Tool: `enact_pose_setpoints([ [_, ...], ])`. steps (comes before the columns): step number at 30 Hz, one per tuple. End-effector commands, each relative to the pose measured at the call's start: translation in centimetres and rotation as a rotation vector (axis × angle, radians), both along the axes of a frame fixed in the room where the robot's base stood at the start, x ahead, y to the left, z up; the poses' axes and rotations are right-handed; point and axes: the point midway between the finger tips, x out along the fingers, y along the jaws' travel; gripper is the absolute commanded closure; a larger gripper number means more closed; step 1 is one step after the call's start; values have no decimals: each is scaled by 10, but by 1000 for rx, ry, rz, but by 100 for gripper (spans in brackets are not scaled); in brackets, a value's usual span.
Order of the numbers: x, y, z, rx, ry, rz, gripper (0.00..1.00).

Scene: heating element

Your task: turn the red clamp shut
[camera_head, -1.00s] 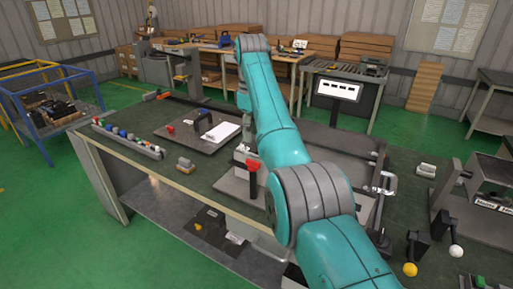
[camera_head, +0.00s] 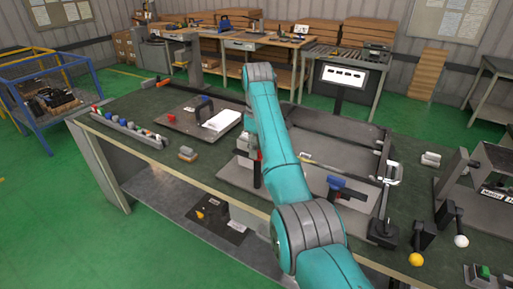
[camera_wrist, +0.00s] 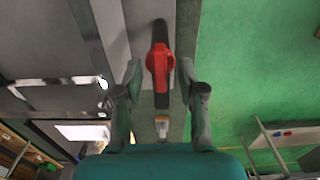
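The red clamp (camera_wrist: 160,62) has a red handle on a dark bar and shows in the wrist view just beyond and between my fingertips. In the head view only a sliver of the red clamp (camera_head: 259,155) shows beside my arm, above a black post. My gripper (camera_wrist: 159,80) is open, one finger on each side of the handle's line, with gaps visible on both sides. In the head view my arm covers most of the gripper. Whether a finger touches the clamp cannot be told.
A blue-handled clamp (camera_head: 345,188) sits on the fixture plate to the right. A grey frame (camera_head: 345,135) stands behind it. A plate with a white sheet (camera_head: 222,120) and a parts tray (camera_head: 125,127) lie to the left. Black levers with yellow and white knobs stand at right.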

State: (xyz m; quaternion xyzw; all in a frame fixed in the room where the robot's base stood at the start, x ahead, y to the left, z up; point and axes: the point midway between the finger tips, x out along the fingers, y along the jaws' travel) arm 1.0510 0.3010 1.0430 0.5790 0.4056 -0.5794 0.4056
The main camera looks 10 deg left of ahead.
Motion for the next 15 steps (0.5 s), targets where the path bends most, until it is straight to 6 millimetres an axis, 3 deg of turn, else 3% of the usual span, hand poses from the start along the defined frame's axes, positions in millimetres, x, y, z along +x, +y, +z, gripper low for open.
enact_pose_setpoints([
  [9, 0, 0, -2, 0, 0, 0, 63],
  [13, 0, 0, -2, 0, 0, 1, 95],
  [15, 0, 0, -2, 0, 0, 1, 100],
])
